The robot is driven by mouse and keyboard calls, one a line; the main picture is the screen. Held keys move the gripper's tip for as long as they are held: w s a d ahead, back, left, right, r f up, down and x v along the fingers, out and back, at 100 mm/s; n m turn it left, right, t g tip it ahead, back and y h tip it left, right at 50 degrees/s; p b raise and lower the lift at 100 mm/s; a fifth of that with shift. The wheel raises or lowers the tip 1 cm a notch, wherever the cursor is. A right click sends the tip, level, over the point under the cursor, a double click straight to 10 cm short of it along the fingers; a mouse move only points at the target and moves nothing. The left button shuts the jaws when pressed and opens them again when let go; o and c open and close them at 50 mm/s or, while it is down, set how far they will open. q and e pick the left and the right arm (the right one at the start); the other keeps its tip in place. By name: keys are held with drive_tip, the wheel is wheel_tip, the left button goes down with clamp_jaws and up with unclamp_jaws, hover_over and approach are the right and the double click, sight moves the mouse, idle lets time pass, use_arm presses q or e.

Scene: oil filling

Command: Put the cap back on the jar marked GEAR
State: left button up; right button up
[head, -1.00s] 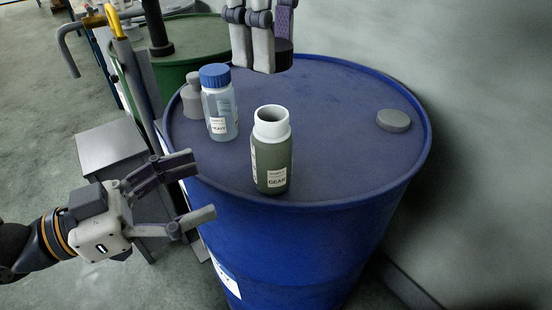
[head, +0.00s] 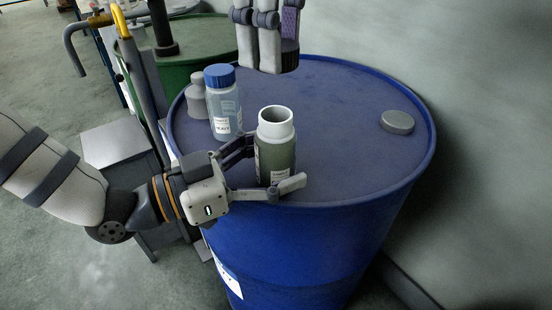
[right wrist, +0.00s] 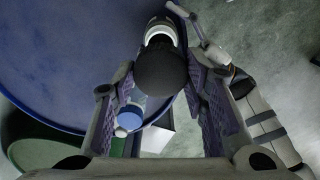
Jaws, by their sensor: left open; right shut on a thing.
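The GEAR jar (head: 276,152), dark green with an open white neck, stands upright on the blue drum's top near its front edge. My left gripper (head: 270,166) is open around its lower body, one finger in front and the other partly hidden behind it. My right gripper (head: 268,50) is shut on the black cap (head: 291,57), above and behind the jar. In the right wrist view the cap (right wrist: 162,76) sits between the fingers, with the jar's white neck (right wrist: 160,33) beyond it.
A clear jar with a blue cap (head: 219,76) stands left of the GEAR jar, beside a small grey bottle (head: 197,97). A grey bung (head: 397,122) is at the blue drum's (head: 345,165) right. A green drum (head: 205,45) stands behind. The drum top's middle is clear.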

sight(276, 114)
use_arm(q)
drive_tip(key=shift+c, duration=0.3)
clamp_jaws()
use_arm(e)
drive_tip(key=shift+f, duration=2.55)
drive_tip(key=shift+f, duration=0.85)
drive_tip(key=shift+f, duration=0.6)
